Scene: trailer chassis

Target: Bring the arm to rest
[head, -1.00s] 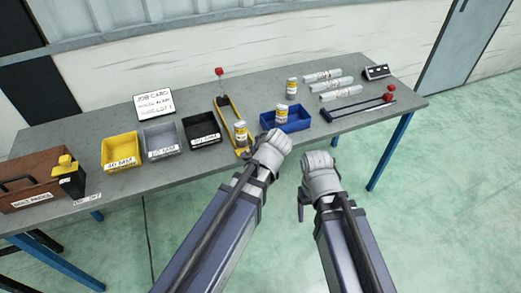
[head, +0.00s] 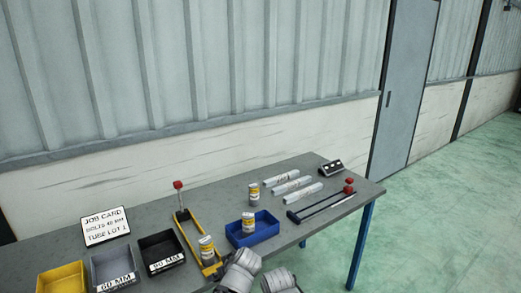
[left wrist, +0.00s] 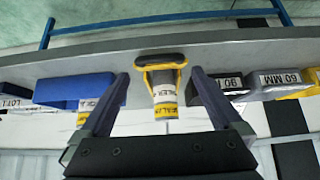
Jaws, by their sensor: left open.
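My left gripper (head: 240,270) shows only as a grey wrist at the bottom of the head view, its jaws hidden. In the left wrist view my left gripper (left wrist: 159,74) is open and empty. Between its fingers in that picture are a white-and-yellow can (left wrist: 164,100) and the yellow tool's dark-edged end (left wrist: 160,62); whether the fingers are level with them I cannot tell. The can (head: 207,249) stands at the yellow tool (head: 190,232) in the head view. My right gripper's wrist (head: 281,281) shows at the bottom edge, its jaws out of sight.
A blue tray (head: 265,237) with a can (head: 249,224) is right of the tool. Black (head: 161,253), grey (head: 113,268) and yellow (head: 60,282) bins stand left on the grey table (head: 345,188).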

